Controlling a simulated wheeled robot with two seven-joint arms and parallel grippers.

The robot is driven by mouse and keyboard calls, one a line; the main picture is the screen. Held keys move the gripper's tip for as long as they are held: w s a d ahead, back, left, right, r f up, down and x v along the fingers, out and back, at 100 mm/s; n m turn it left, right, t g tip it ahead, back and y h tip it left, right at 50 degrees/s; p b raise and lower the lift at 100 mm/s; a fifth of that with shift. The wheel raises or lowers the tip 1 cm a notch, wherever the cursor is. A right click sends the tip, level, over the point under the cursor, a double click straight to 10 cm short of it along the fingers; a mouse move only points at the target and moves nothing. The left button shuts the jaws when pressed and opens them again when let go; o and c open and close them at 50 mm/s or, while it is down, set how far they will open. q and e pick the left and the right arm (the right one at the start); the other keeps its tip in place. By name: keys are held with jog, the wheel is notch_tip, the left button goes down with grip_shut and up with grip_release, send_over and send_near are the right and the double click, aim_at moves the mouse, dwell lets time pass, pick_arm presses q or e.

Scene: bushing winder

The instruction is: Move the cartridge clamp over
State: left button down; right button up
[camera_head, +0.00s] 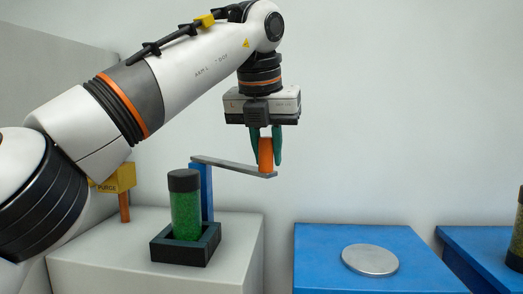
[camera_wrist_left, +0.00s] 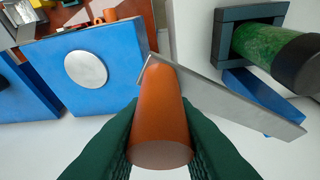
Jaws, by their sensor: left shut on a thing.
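The cartridge clamp is a grey bar (camera_head: 230,165) on a blue post (camera_head: 207,190) with an orange upright handle (camera_head: 266,155) at its right end. A green cartridge (camera_head: 186,208) with a dark cap stands in a dark square holder (camera_head: 186,246) beside the post. The bar reaches to the right, clear of the cartridge top. My left gripper (camera_head: 265,150) points down with its green fingers shut around the orange handle. In the left wrist view the handle (camera_wrist_left: 160,115) sits between both fingers, and the bar (camera_wrist_left: 230,105) runs to the right. My right gripper is not in view.
A light grey block (camera_head: 235,265) bears the holder. A blue stand (camera_head: 325,255) with a round silver disc (camera_head: 370,260) is to its right, across a gap. Another blue stand (camera_head: 470,245) with a dark-capped jar is at far right. A yellow purge box (camera_head: 118,180) is behind my left arm.

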pick_arm(q)
jog(key=shift+w+d, duration=0.15)
jog(key=shift+w, duration=0.1)
dwell(0.3)
jog(key=c, duration=1.2)
grip_release()
jog(key=shift+c, duration=0.2)
jog(key=shift+r, duration=0.1)
